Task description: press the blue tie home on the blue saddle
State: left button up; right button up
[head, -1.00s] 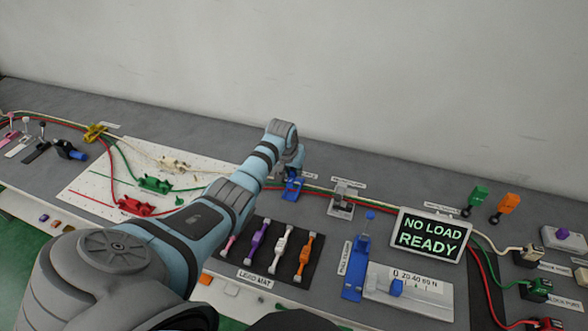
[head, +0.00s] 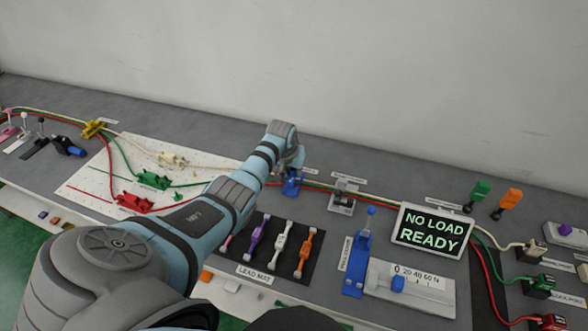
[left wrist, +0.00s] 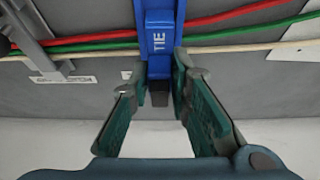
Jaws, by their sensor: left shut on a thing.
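The blue saddle (head: 291,187) stands on the bench behind the lead mat, partly covered by my left gripper in the head view. In the left wrist view the blue tie (left wrist: 158,38), marked TIE, lies across the red, green and cream wires. My left gripper (left wrist: 161,85) has a finger on each side of the tie's near end and is shut on it. A dark block (left wrist: 159,99) shows between the fingers. The contact between tie and saddle is hidden, so I cannot tell how far down the tie sits. My right gripper is not in view.
A grey fixture (head: 343,195) stands right of the saddle. The lead mat (head: 265,262) holds several coloured leads. A screen (head: 432,231) reads NO LOAD READY. A blue pull stand (head: 356,265) and a scale (head: 430,283) stand in front. The wall (head: 400,90) is behind.

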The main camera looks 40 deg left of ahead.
pick_arm(q)
jog(key=shift+f, duration=0.45)
jog(key=shift+f, duration=0.1)
jog(key=shift+f+b, duration=0.5)
jog(key=o, duration=1.4)
notch_tip(320, 180, up, 7)
jog(key=p, duration=0.7)
jog(key=shift+r+p, duration=0.15)
jog(key=shift+p, duration=0.2)
